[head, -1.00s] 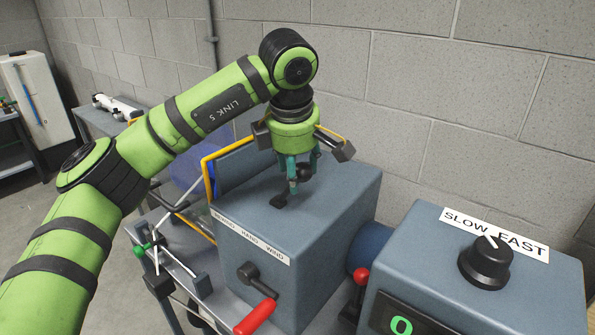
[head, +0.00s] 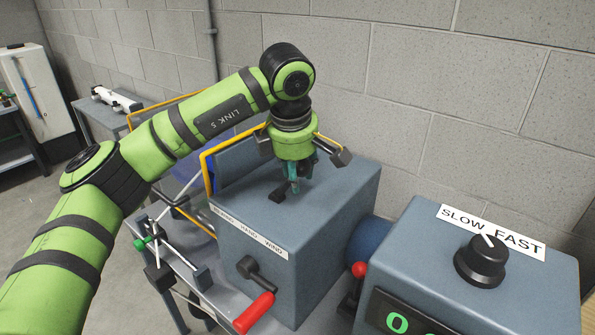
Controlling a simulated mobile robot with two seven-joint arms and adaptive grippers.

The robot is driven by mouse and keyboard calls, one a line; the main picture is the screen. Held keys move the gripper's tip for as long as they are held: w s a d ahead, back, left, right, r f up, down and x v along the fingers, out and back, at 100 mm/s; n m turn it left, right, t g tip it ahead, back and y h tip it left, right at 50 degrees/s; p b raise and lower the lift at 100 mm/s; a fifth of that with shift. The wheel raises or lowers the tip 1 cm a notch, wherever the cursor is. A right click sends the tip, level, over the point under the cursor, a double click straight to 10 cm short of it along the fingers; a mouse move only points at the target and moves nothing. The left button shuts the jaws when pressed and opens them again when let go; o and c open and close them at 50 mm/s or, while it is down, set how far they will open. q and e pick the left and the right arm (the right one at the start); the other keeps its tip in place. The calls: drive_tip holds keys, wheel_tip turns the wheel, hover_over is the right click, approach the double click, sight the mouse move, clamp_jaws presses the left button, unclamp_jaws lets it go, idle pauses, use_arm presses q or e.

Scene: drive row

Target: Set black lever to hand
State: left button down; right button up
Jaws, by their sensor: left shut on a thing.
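The black lever (head: 278,195) stands on top of the blue-grey box (head: 340,205). Its dark base shows just in front of the fingers, and its upper part is hidden by them. My left gripper (head: 293,184) points down from above and is shut on the lever. A white label strip (head: 249,231) runs along the box's front top edge, with HAND in the middle, WIND at the right end and a partly blurred word at the left end. The lever's base is behind the strip; its exact setting is hard to tell. My right gripper is not in view.
A red-handled crank (head: 254,314) sticks out of the box front. At right stands a second box with a SLOW–FAST knob (head: 481,261) and a red-knobbed lever (head: 359,270). A yellow frame (head: 207,170) is behind left, and a block wall is behind.

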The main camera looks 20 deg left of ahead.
use_arm(q)
drive_tip(key=shift+w+a+r, duration=0.15)
drive_tip(key=shift+a+r, duration=0.1)
drive_tip(key=shift+w+a+r+n+g+h+p, duration=0.15)
drive_tip(key=shift+a+r+h+p, duration=0.1)
drive_tip(key=shift+a+h, duration=0.25)
drive_tip(key=shift+w+a+r+n+g+h+p, duration=0.15)
drive_tip(key=shift+a+r+h+p, duration=0.1)
drive_tip(key=shift+a+h, duration=0.2)
drive_tip(key=shift+w+a+r+g+h+p, duration=0.1)
drive_tip(key=shift+w+a+g+h+p, duration=0.1)
drive_tip(key=shift+a+h+p, duration=0.3)
drive_tip(key=shift+w+a+r+g+h+p, duration=0.1)
drive_tip(key=shift+a+g+h+p, duration=0.1)
drive_tip(key=shift+a+h, duration=0.35)
drive_tip(key=shift+w+a+f+h+p, duration=0.2)
drive_tip(key=shift+a+h+p, duration=0.15)
drive_tip(key=shift+h, duration=0.35)
drive_tip(key=c, duration=1)
unclamp_jaws()
